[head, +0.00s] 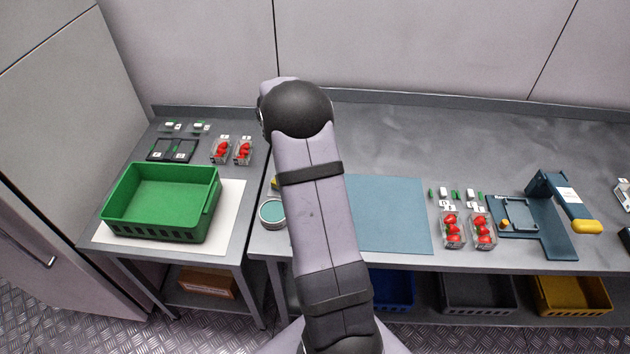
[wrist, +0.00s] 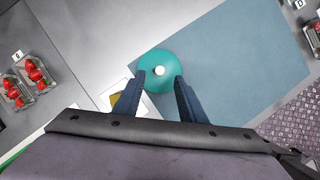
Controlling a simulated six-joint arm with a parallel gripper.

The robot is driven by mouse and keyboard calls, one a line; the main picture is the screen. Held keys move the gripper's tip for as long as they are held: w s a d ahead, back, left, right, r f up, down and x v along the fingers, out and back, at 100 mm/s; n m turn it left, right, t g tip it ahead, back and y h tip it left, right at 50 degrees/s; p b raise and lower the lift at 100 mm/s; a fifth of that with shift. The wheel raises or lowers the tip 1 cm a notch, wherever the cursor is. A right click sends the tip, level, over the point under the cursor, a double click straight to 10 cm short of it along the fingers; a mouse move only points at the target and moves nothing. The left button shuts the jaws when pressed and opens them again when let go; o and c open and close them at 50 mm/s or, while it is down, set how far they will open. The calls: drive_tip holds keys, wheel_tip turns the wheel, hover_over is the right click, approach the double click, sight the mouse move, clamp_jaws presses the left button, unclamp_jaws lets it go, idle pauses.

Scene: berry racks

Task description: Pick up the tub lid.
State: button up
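In the wrist view the tub lid is a round teal disc (wrist: 158,59) with a small pale knob (wrist: 159,70). It appears by the left edge of the blue-grey mat (wrist: 235,65). My gripper (wrist: 159,80) is open, with its two dark blue fingers apart and their tips overlapping the lid's near part in the picture, one on each side of the knob. I cannot tell the height gap. In the head view my arm hides the gripper and the lid. A round pale-rimmed tub, teal inside (head: 273,213), shows just left of my arm.
A green crate (head: 160,230) stands on the left table. Strawberry punnets sit behind it (head: 232,151) and right of the mat (head: 468,230). A blue device with a yellow handle (head: 560,205) stands at right. Coloured bins sit below. The back of the right table is clear.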

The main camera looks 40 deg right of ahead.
drive_tip(key=shift+p+x, duration=1.1)
drive_tip(key=shift+x, duration=1.4)
drive_tip(key=shift+a, duration=0.1)
drive_tip(key=shift+c, duration=0.6)
clamp_jaws()
